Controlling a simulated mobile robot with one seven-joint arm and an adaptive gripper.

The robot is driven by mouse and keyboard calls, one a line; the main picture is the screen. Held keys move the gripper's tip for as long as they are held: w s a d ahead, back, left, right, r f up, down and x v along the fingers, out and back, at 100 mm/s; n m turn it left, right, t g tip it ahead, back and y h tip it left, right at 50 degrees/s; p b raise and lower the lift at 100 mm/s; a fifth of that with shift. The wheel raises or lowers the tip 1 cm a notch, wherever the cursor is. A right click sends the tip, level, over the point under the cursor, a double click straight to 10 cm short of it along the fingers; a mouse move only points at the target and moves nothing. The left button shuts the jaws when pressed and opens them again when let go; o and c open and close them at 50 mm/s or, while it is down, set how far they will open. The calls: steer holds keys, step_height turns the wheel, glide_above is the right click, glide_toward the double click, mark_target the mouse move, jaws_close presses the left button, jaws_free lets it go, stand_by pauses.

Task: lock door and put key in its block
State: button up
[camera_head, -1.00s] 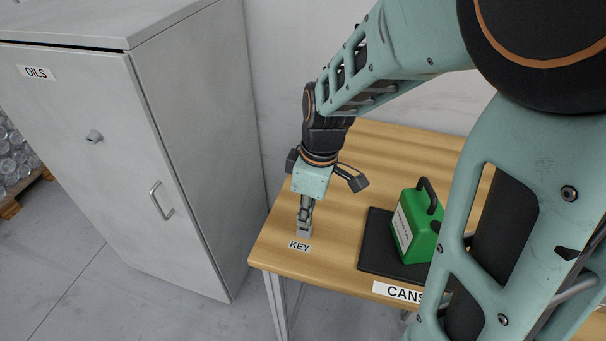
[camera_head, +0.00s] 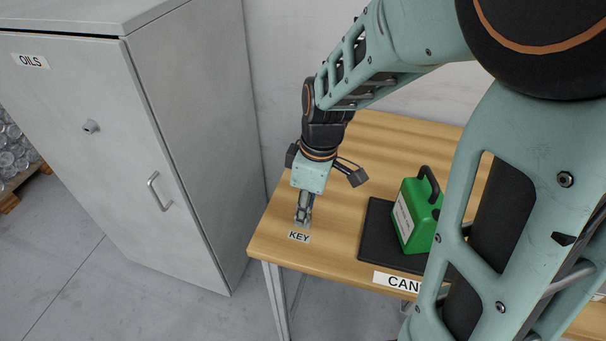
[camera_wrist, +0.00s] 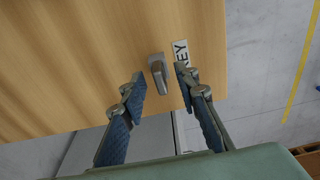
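The oils cabinet (camera_head: 75,90) stands at the left with its door flush, apparently shut. A small round lock (camera_head: 90,127) sticks out of the door; I see no clear key in it. A small grey key block (camera_wrist: 158,72) stands on the table beside the KEY label (camera_head: 299,237), which also shows in the wrist view (camera_wrist: 181,52). Whether a key sits in the block I cannot tell. My gripper (camera_head: 303,217) is low over the block. In the wrist view my gripper (camera_wrist: 161,80) is open, one finger on either side of the block, with gaps between.
A green can (camera_head: 415,218) stands on a black mat (camera_head: 377,250) to the right on the wooden table (camera_head: 268,245). The cabinet handle (camera_head: 158,192) is below the lock. Free floor lies in front of the cabinet. The wall is close behind the table.

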steer(key=r, duration=0.5)
steer(key=d+r, duration=0.1)
steer(key=r, duration=0.1)
steer(key=shift+s+r, duration=0.2)
steer(key=shift+r, duration=0.05)
steer(key=shift+a, duration=0.1)
stand_by(0.4)
